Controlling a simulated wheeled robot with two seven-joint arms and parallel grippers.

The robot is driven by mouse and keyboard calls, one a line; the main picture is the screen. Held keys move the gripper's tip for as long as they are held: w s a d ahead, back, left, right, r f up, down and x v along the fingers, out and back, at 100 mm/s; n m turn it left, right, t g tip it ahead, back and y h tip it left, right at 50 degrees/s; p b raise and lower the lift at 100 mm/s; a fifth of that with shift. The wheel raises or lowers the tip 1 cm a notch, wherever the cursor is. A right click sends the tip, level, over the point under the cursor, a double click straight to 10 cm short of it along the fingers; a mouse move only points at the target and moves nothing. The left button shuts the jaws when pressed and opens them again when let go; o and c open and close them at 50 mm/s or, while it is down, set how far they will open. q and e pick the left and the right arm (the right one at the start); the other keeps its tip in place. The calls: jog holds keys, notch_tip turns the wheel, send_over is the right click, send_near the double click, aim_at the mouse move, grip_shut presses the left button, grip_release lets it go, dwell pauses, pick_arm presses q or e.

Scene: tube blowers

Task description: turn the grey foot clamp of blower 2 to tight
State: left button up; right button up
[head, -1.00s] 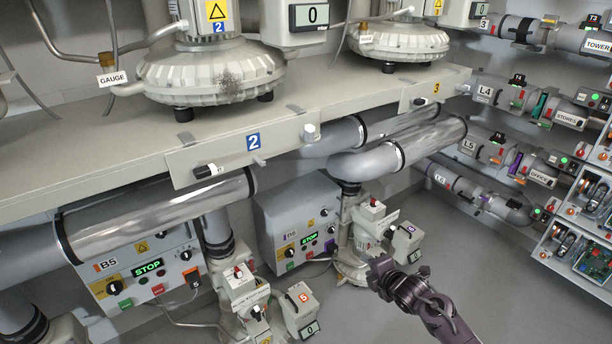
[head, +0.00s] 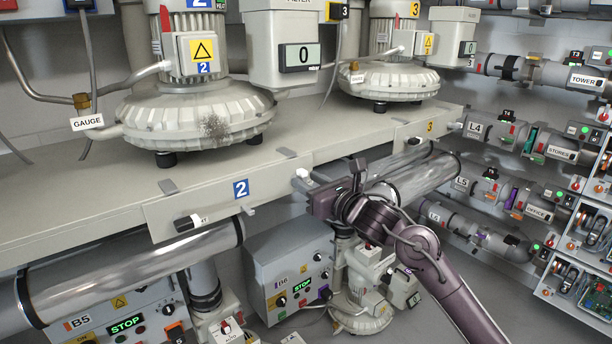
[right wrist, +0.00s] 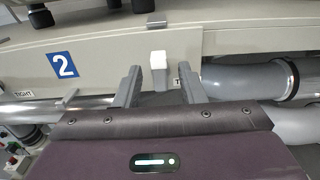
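Blower 2 (head: 195,118) stands on the shelf above a front panel marked with a blue 2 (head: 241,188). A pale grey-white clamp handle (head: 303,174) sits at the panel's right end. It also shows in the right wrist view (right wrist: 158,68), upright. My right gripper (head: 309,188) is open in front of this handle, which appears between the fingertips in the right wrist view (right wrist: 160,84). I cannot tell whether they touch it. A label beside it is partly hidden by the right finger. A black-and-white handle (head: 187,222) is at the panel's left end. My left gripper is out of view.
Shiny pipes (head: 140,268) run below the shelf (head: 90,195). The control boxes B5 (head: 95,318) and B6 (head: 285,268) stand underneath. Blower 3 (head: 388,80) is further right. The floor at lower right is free apart from my arm.

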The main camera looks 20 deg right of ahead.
jog(key=shift+w+a, duration=0.25)
jog(key=shift+w, duration=0.35)
grip_shut()
